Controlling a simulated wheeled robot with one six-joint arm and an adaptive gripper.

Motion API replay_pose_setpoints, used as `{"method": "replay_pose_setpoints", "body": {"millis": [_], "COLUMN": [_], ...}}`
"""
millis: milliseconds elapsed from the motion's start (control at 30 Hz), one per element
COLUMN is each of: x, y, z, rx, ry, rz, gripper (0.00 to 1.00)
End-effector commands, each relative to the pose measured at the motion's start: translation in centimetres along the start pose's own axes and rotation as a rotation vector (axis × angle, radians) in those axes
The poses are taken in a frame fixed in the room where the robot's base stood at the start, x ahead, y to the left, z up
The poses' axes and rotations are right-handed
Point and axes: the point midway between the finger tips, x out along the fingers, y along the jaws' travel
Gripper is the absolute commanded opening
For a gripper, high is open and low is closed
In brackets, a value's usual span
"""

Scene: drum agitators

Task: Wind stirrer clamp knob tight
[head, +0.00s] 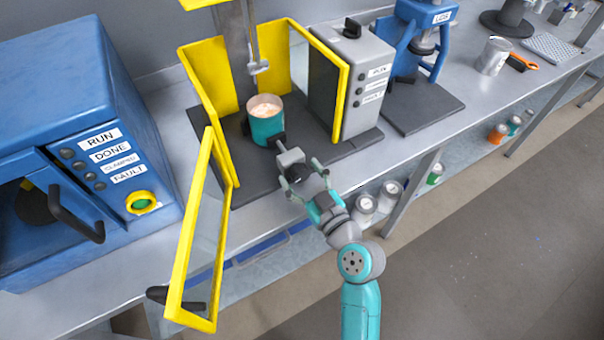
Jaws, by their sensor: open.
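The stirrer stands in the middle of the bench with its yellow-framed guard swung open. A teal can (266,122) with a pale, pinkish content sits on its dark base. A clamp (289,158) with a grey body and dark jaw reaches the can's front side. Its dark knob (298,172) faces toward my arm. My gripper (301,174) is open, with one fingertip on each side of the knob. I cannot tell whether the fingers touch it. The stirrer's shaft end (258,67) hangs above the can.
The open yellow door (184,262) juts out over the bench edge, left of my arm. A blue machine (85,150) stands at the left. A grey control box (366,80) with a black knob stands right of the guard. A blue press (425,45) is farther right.

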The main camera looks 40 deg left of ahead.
Motion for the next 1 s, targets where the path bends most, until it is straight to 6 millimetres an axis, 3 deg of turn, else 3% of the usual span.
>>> {"method": "replay_pose_setpoints", "body": {"millis": [133,167,300,400,633,1000], "x": [-0.01,-0.02,-0.03,-0.03,-0.03,-0.03], "y": [0.01,0.01,0.01,0.01,0.03,0.10], "z": [0.00,0.00,-0.01,-0.01,-0.01,-0.01], "rx": [0.000,0.000,0.000,0.000,0.054,0.365], "ry": [0.000,0.000,0.000,0.000,0.000,0.001], "rz": [0.000,0.000,0.000,0.000,0.000,0.000], "gripper": [0.73,0.68,0.33,0.13,0.13,0.13]}}
